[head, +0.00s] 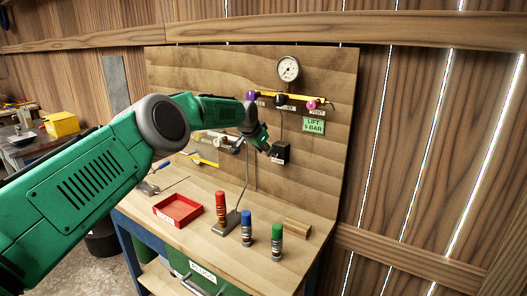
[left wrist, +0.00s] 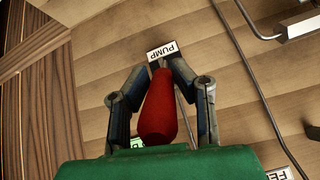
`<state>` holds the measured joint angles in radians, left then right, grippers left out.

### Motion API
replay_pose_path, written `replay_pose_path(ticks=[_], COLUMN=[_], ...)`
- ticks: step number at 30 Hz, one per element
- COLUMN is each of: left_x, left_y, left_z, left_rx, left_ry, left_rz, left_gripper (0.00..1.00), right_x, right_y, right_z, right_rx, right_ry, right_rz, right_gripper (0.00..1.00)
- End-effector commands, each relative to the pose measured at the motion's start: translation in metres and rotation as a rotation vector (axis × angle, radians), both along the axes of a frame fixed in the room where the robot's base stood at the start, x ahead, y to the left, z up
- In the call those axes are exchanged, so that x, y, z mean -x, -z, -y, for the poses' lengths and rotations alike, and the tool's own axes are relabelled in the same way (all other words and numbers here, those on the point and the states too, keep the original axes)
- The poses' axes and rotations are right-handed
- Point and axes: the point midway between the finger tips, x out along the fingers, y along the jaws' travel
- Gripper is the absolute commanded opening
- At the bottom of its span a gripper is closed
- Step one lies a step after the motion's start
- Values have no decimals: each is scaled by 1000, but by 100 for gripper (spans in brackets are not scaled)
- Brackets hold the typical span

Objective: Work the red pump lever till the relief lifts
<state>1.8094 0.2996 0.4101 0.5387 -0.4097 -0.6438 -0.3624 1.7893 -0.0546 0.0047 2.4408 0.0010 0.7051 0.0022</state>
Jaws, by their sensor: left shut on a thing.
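The red pump lever (left wrist: 160,105) is a tapered red grip between the fingers of my left gripper (left wrist: 160,85) in the left wrist view. The fingers are shut on it, one on each side. A white PUMP label (left wrist: 162,50) lies just past its narrow end. In the head view my left gripper (head: 263,142) is at the upright board, beside a small black box (head: 281,153); the lever is hard to make out there. A round white gauge (head: 288,68) is above, its reading too small to tell. A green sign (head: 314,125) reads LIFT 5 BAR. My right gripper is out of view.
A yellow bar (head: 265,97) with coloured knobs runs below the gauge. On the bench (head: 200,245) are a red tray (head: 159,211), a red tube (head: 221,208), a blue tube (head: 246,230), a green tube (head: 277,243) and a wooden block (head: 297,228). A thin rod stands near the red tube.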

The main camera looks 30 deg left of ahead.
Motion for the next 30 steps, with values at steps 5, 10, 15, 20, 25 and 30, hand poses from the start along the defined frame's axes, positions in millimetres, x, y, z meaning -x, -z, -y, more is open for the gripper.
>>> replay_pose_path(ticks=[5, 10, 15, 20, 25, 30], left_x=[-4, -2, 0, 7, 22, 41], left_y=[-9, -7, -9, -18, -35, -61], left_z=[-1, -1, -1, -1, -1, -1], left_rx=[-1, 0, 0, 0, 0, 0], left_ry=[-4, -3, -2, -1, 0, 0], left_rz=[20, 16, 15, 14, 13, 15], left_gripper=[41, 41, 41, 41, 41, 41], right_x=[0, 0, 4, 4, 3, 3], right_y=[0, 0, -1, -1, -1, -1], right_z=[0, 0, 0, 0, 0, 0], right_rx=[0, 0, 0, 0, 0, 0], right_ry=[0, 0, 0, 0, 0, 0], right_rz=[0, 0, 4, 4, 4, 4], right_gripper=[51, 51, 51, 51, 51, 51])
